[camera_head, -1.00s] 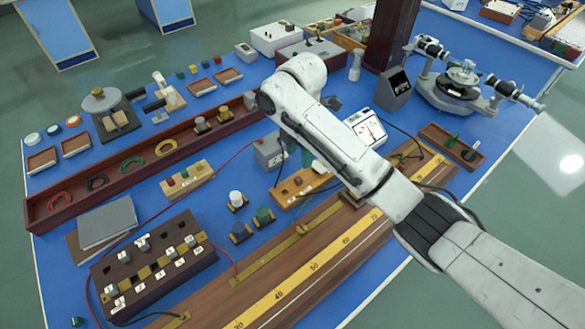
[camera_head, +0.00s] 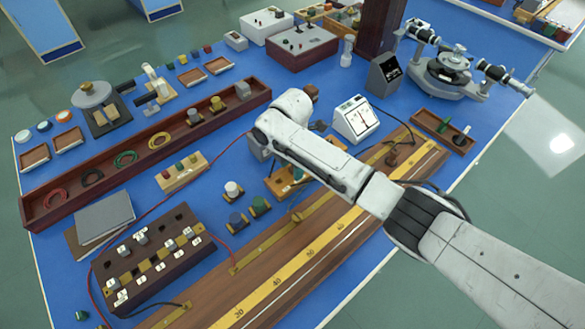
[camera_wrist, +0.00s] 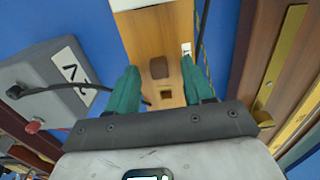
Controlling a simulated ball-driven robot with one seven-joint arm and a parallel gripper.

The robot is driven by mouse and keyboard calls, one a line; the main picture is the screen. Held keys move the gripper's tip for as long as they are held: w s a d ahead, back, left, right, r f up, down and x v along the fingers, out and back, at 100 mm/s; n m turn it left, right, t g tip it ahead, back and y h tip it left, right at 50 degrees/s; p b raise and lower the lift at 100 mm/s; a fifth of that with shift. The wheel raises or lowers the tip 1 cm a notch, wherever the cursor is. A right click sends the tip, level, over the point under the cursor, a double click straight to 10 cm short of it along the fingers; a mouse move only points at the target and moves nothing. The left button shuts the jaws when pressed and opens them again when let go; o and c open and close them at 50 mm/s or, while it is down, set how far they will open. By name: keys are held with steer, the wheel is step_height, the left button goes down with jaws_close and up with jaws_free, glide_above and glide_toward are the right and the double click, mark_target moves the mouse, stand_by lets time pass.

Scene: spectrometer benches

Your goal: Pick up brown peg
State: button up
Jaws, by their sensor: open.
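A small brown peg (camera_wrist: 159,67) stands out on a light wooden block (camera_wrist: 150,30) in the wrist view, with a square hole just below it in the picture. My gripper (camera_wrist: 160,72) is open, with one teal finger on each side of the peg's line and nothing between them that they touch. Its height above the peg is hard to tell. In the head view my arm hides the peg and most of the gripper; part of the wooden block (camera_head: 278,187) shows beneath it.
A grey meter box (camera_wrist: 50,85) with a black cable lies left of the gripper in the wrist view. A long wooden board with a yellow scale (camera_head: 275,283) runs along the right. A white meter (camera_head: 355,119) stands behind the arm.

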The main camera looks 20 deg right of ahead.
steer(key=shift+c, duration=0.4)
jaws_close()
steer(key=shift+r, duration=0.1)
steer(key=shift+r, duration=0.6)
steer(key=s+d+r+p, duration=0.3)
steer(key=s+r, duration=0.3)
steer(key=r, duration=0.1)
steer(key=s+d+r+p, duration=0.3)
steer(key=s+r, duration=0.3)
steer(key=r, duration=0.1)
steer(key=shift+s+d+r, duration=0.2)
steer(key=shift+r, duration=0.1)
